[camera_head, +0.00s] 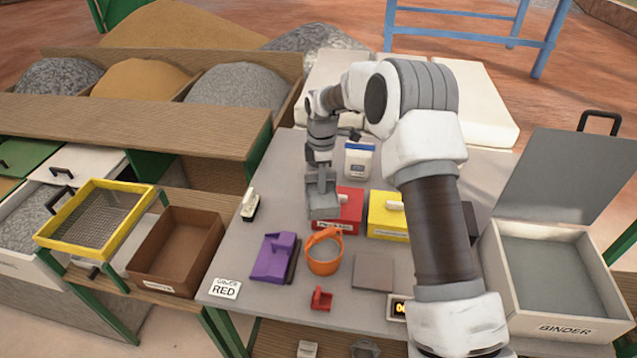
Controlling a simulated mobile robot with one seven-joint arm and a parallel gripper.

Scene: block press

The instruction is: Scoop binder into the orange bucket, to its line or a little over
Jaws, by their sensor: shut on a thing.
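The orange bucket (324,262) stands on the grey table with its handle leaning over its rim. Its inside looks grey, but I cannot tell how full it is or see its line. My gripper (320,168) points down beyond the bucket, shut on a grey scoop (322,204). The scoop hangs in front of the left part of a red box, a little behind the bucket in the picture. I cannot tell what is in the scoop. The bin labelled BINDER (560,268) is at the right, lid raised, with flat grey material inside.
Red (350,208) and yellow (388,216) boxes stand behind. My arm crosses between bucket and bin.

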